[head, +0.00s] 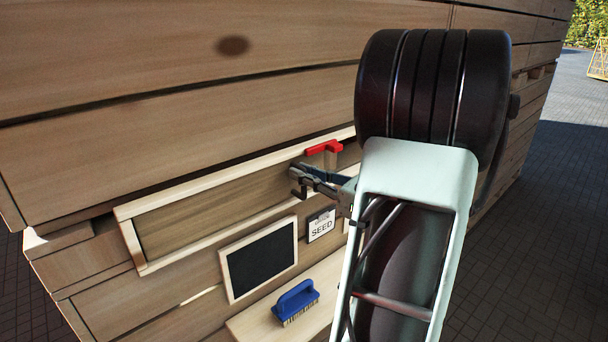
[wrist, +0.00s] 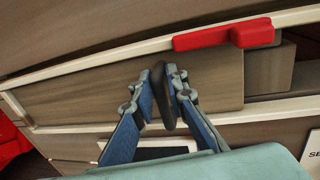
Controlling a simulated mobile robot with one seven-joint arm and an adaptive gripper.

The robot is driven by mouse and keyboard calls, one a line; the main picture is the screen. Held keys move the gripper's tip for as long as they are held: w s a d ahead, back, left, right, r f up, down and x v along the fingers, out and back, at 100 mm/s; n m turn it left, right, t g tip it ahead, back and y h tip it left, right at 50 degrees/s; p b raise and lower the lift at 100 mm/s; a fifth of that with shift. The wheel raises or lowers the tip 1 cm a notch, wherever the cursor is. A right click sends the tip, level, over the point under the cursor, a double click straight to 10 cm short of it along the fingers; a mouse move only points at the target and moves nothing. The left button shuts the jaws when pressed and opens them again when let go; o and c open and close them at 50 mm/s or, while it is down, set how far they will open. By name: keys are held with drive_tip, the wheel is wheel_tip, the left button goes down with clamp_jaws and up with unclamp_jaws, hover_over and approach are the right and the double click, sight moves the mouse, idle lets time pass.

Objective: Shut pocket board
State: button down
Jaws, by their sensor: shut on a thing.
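The pocket board (head: 215,205) is a flat wooden panel in a pale-framed slot on the crate wall; it also fills most of the slot in the wrist view (wrist: 70,97). Its dark knob (wrist: 166,105) sits between the fingers of my gripper (wrist: 166,72), which is shut on it. In the head view my gripper (head: 300,182) is at the board's right part, with the knob hidden. To the right of the board's edge, the wrist view shows an open gap (wrist: 296,80) with pale wood inside. A red catch (wrist: 225,35) sits on the upper rail, also in the head view (head: 323,147).
Below the slot hang a blackboard (head: 260,260) and a SEED sign (head: 321,225). A blue brush (head: 296,302) rests on a pale ledge (head: 255,318). Large crate planks rise above. Paved ground (head: 560,200) lies open at the right. A red thing (wrist: 10,140) shows at the wrist view's left.

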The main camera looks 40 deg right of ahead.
drive_tip(key=shift+a+f, duration=0.15)
drive_tip(key=shift+a, duration=0.3)
drive_tip(key=c, duration=2)
unclamp_jaws()
drive_tip(key=shift+s+a, duration=0.1)
drive_tip(key=v, duration=1.2)
drive_tip(key=shift+d, duration=0.2)
